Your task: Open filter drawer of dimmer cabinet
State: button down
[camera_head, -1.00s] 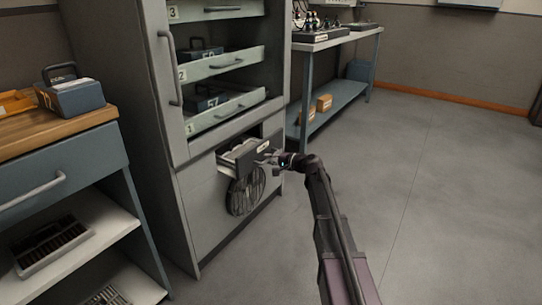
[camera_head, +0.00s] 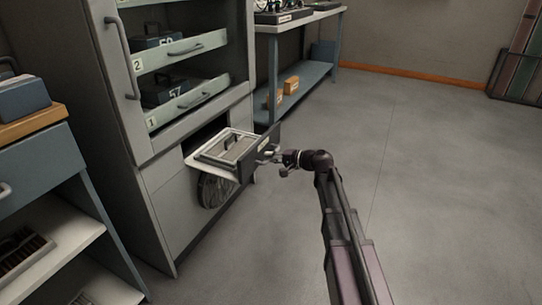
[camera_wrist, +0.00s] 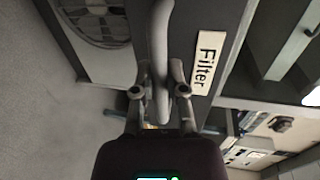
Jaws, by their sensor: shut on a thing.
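The dimmer cabinet (camera_head: 165,205) is grey and stands at the left in the head view. Its filter drawer (camera_head: 262,143) sticks well out of the lower front, with a framed filter panel (camera_head: 228,147) lying in it. In the wrist view the drawer's dark front carries a white "Filter" label (camera_wrist: 207,62). The drawer's curved bar handle (camera_wrist: 159,45) runs between my fingers. My gripper (camera_head: 279,160) is shut on this handle, and its fingers also show in the wrist view (camera_wrist: 160,88). My arm partly hides the floor beyond it.
A round fan grille (camera_head: 216,190) is below the drawer. Shelves marked 1 and 2 hold dimmer packs above it. A blue-legged bench (camera_head: 310,85) stands behind, and a wooden-topped unit (camera_head: 35,122) at the left. The floor (camera_head: 430,200) at the right is clear.

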jog(key=shift+d, duration=0.15)
jog(key=c, duration=0.7)
grip_release()
jog(key=shift+a, duration=0.2)
jog(key=shift+o, duration=0.2)
jog(key=shift+s, duration=0.15)
